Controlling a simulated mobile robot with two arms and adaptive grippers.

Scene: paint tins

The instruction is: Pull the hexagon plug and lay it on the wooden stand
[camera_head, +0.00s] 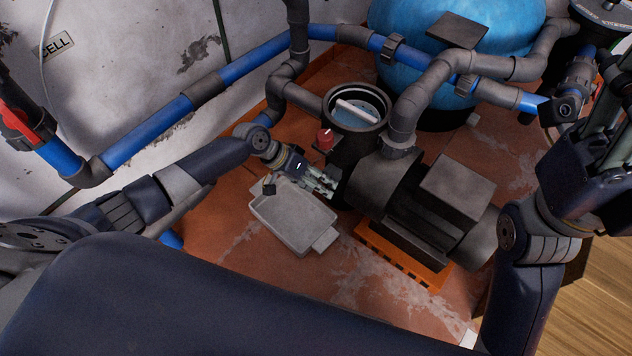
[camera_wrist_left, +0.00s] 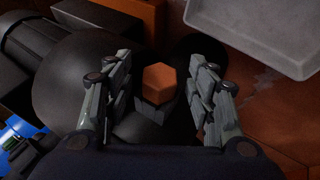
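In the left wrist view a small hexagonal block, apparently the hexagon plug (camera_wrist_left: 159,78), has an orange-brown top and dark sides. It sits low on the dark pump body. My left gripper (camera_wrist_left: 160,70) has its fingers apart on either side of it, with gaps showing. In the head view my left gripper (camera_head: 326,187) is at the lower side of the pump, above the tray's edge, and the plug is hidden there. My right gripper (camera_head: 612,105) is raised at the right edge, partly cut off. A planked wooden surface (camera_head: 608,290), possibly the stand, shows at the lower right.
A grey tray (camera_head: 270,208) lies on the tiled floor below my left gripper. The pump motor (camera_head: 435,205) stands on an orange base (camera_head: 385,252).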

